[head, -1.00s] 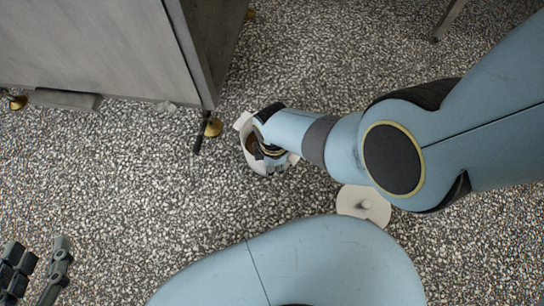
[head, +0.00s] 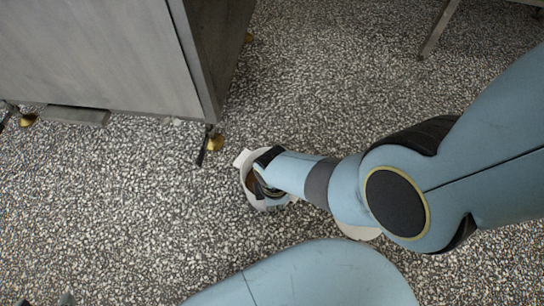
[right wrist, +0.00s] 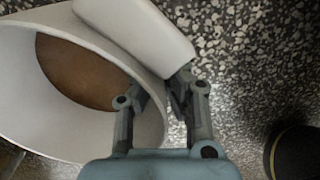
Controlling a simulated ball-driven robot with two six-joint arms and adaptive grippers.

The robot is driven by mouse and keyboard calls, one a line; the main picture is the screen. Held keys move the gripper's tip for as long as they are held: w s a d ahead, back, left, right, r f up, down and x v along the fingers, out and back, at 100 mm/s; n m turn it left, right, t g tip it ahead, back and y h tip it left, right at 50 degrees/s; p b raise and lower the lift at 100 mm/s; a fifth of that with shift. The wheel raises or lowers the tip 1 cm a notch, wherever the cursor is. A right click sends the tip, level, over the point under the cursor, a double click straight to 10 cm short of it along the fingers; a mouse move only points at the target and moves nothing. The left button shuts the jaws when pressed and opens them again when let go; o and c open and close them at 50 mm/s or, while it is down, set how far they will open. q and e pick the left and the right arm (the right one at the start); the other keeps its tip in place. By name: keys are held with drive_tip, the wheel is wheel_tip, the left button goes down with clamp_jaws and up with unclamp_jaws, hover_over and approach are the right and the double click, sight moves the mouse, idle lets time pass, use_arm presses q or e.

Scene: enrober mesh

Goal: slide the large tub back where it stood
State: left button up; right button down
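The large tub (head: 250,187) is white and round, with brown stuff inside, and stands on the speckled floor beside the metal cabinet. A pale tab (head: 242,157) juts from its rim at the far left side. My right gripper (head: 267,187) reaches down onto the tub and hides part of it. In the right wrist view the tub (right wrist: 35,135) lies at the left, and the fingers of my right gripper (right wrist: 177,92) close on its rim beside the white tab (right wrist: 135,30). The fingertips are partly hidden.
A grey metal cabinet (head: 90,60) on brass feet (head: 216,142) fills the upper left. A pale lid (head: 358,232) on the floor is mostly hidden under my right arm. A metal leg (head: 438,30) stands at the top right. Floor left of the tub is clear.

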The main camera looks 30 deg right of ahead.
drive_tip(key=shift+s+a, duration=0.1)
drive_tip(key=shift+s, duration=0.05)
drive_tip(key=c, duration=1.4)
unclamp_jaws()
